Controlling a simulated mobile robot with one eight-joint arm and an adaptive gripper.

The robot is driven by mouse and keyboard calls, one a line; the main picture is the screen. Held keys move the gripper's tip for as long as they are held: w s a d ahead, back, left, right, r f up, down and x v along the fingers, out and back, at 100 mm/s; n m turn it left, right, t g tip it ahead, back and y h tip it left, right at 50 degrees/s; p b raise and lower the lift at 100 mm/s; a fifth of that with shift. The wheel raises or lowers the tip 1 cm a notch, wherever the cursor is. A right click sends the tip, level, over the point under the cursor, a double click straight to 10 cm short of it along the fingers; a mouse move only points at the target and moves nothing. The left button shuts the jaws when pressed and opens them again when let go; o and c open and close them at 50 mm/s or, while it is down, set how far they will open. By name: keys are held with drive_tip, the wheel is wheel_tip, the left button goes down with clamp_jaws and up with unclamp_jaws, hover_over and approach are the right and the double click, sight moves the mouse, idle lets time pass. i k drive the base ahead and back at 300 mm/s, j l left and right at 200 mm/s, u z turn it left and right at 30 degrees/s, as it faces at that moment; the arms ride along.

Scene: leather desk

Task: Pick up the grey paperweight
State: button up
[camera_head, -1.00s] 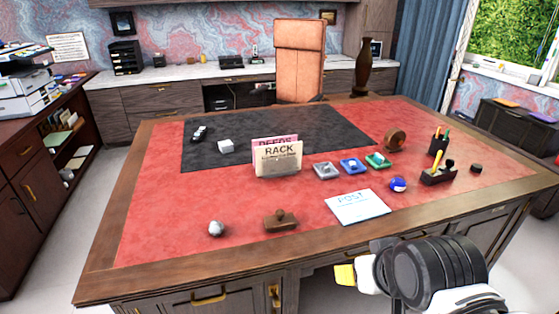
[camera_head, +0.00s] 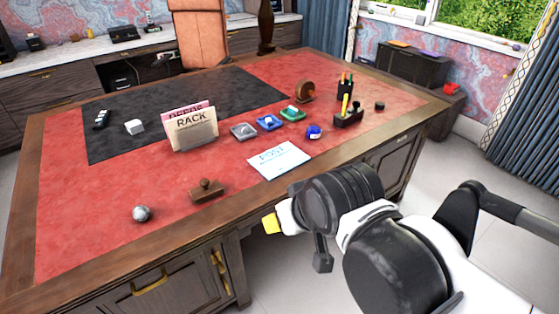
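The grey paperweight (camera_head: 141,214) is a small round grey ball. It rests on the red leather near the front left of the desk, left of a brown wooden stamp (camera_head: 207,190). My gripper (camera_head: 271,223) shows only in part, with a yellow tip at the end of my arm. It is in front of the desk's front edge, to the right of the paperweight and well apart from it. Its fingers are not clear enough to tell open from shut. Nothing is seen held in it.
On the desk (camera_head: 75,240) stand a file rack (camera_head: 192,130), a white and blue card (camera_head: 279,161), several small trays, a blue ball (camera_head: 314,132) and a pen holder (camera_head: 347,118). The red leather around the paperweight is clear.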

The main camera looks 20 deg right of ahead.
sight(141, 213)
drive_tip(key=k+j+z, duration=0.1)
drive_tip(key=j+z, duration=0.15)
drive_tip(key=k+j+z, duration=0.1)
drive_tip(key=j+z, duration=0.15)
drive_tip(key=k+j+z, duration=0.2)
drive_tip(key=j, duration=0.15)
drive_tip(key=i+j, duration=0.05)
